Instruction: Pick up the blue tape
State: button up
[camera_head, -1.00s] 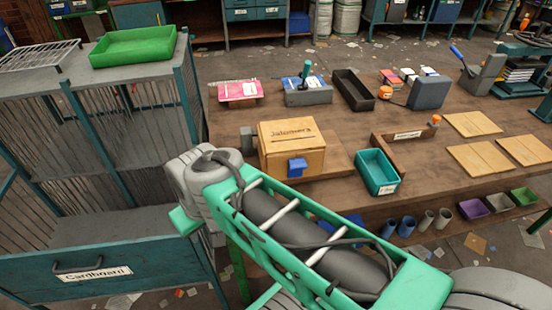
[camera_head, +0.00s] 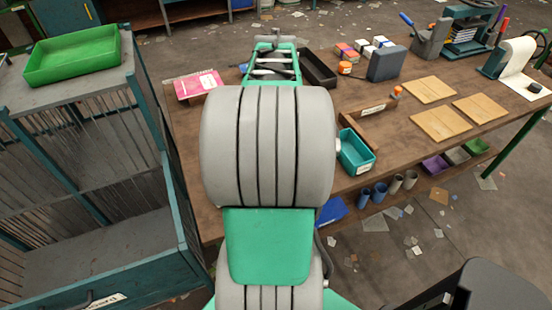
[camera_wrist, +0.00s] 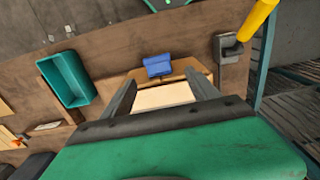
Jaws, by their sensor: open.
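A small blue blocky object (camera_wrist: 158,65), which may be the blue tape, is at the edge of a wooden box in the wrist view. The wooden box (camera_wrist: 165,95) has a pale top face and lies partly between and beyond my fingers. My gripper (camera_wrist: 159,77) is open, with its two dark fingers spread apart. The blue object shows just past the fingertips, between them in the picture; nothing is held. In the head view my own arm hides the box, the blue object and the gripper.
A teal bin (camera_head: 357,152) stands on the brown workbench (camera_head: 385,135); it also shows in the wrist view (camera_wrist: 66,80). A grey fixture with a yellow handle (camera_wrist: 257,20) is at the right in the wrist view. A green tray (camera_head: 72,58) sits on a rack at left.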

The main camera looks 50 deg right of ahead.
notch_tip(320, 180, down, 6)
jog(key=shift+d+f+p, duration=0.1)
jog(key=shift+p, duration=0.45)
grip_shut()
dwell(0.3)
